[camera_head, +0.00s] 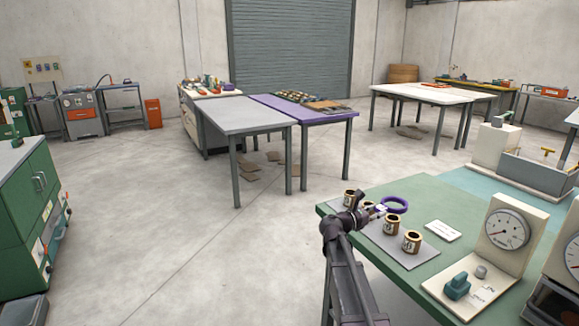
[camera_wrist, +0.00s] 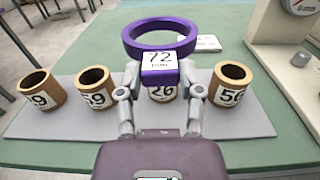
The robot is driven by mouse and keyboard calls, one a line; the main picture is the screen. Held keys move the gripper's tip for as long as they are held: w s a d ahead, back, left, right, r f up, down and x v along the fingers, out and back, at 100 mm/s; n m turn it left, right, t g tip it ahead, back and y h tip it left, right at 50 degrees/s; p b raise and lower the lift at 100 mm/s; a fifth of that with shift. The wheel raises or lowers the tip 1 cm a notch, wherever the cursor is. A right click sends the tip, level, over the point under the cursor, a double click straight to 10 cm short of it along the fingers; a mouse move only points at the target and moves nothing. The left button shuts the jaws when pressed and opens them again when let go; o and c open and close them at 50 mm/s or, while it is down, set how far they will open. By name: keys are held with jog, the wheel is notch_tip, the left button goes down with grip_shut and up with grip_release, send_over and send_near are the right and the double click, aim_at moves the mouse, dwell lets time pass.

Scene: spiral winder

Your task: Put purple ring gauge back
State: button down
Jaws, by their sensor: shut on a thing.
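The purple ring gauge (camera_wrist: 161,32) shows in the wrist view with a tag reading "72 mm". My gripper (camera_wrist: 160,78) is shut on its tag block, and the ring points away from me. In the head view the ring (camera_head: 396,205) is held by my gripper (camera_head: 378,209) above the green table. Below it a grey mat (camera_wrist: 245,127) carries several tan ring gauges: one at the left (camera_wrist: 42,90), one marked 59 (camera_wrist: 97,89), one marked 26 (camera_wrist: 162,94) partly hidden behind my gripper, and one at the right (camera_wrist: 231,85).
A white card (camera_head: 443,231) lies on the green table (camera_head: 347,203) beyond the mat. A dial gauge on a cream stand (camera_head: 507,232) stands at the right. A grey and purple table (camera_head: 243,116) stands farther back. Open floor lies to the left.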

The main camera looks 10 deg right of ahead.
notch_tip(320, 180, up, 13)
jog(key=p, duration=1.2)
jog(key=shift+f, duration=0.15)
jog(key=shift+s, duration=0.2)
